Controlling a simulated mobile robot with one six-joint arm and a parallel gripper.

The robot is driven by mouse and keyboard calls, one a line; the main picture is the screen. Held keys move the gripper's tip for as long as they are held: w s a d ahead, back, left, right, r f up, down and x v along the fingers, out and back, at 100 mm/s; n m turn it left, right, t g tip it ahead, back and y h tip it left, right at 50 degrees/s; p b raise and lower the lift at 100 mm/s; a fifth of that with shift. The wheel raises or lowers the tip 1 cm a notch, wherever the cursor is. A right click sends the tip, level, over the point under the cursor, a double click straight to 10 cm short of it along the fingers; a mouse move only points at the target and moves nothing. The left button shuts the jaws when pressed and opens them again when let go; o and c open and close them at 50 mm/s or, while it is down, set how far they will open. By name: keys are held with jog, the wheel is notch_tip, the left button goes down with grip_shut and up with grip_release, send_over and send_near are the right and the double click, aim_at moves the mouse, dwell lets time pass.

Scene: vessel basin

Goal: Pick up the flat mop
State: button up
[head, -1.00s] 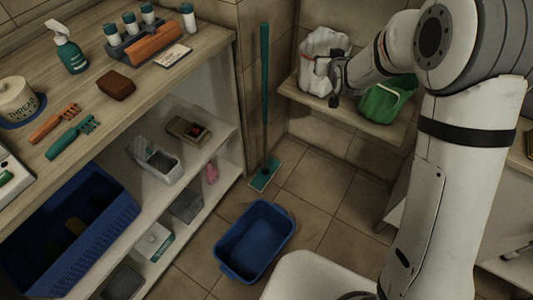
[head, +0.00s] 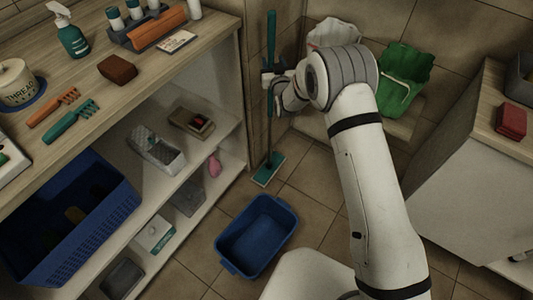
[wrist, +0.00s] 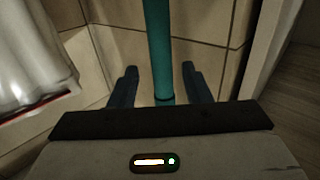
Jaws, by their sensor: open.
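The flat mop (head: 268,171) stands upright in the corner beside the shelf unit, its teal flat head on the tiled floor and its teal handle rising along the wall. My gripper (head: 268,82) is at the upper part of the handle in the head view. In the wrist view the teal handle (wrist: 158,45) runs between the two dark fingers of my gripper (wrist: 160,82). The fingers are open, with a gap on each side of the handle. My wrist hides part of the handle in the head view.
A blue basin (head: 257,236) sits on the floor in front of the mop. A white bag (head: 333,33) and a green bag (head: 405,78) stand on a low ledge to the right. The wooden shelf unit (head: 227,45) is close on the left.

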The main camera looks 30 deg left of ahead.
aim_at(272, 59)
jog(key=shift+x, duration=1.65)
jog(key=shift+c, duration=0.3)
grip_shut()
jog(key=shift+r, duration=0.15)
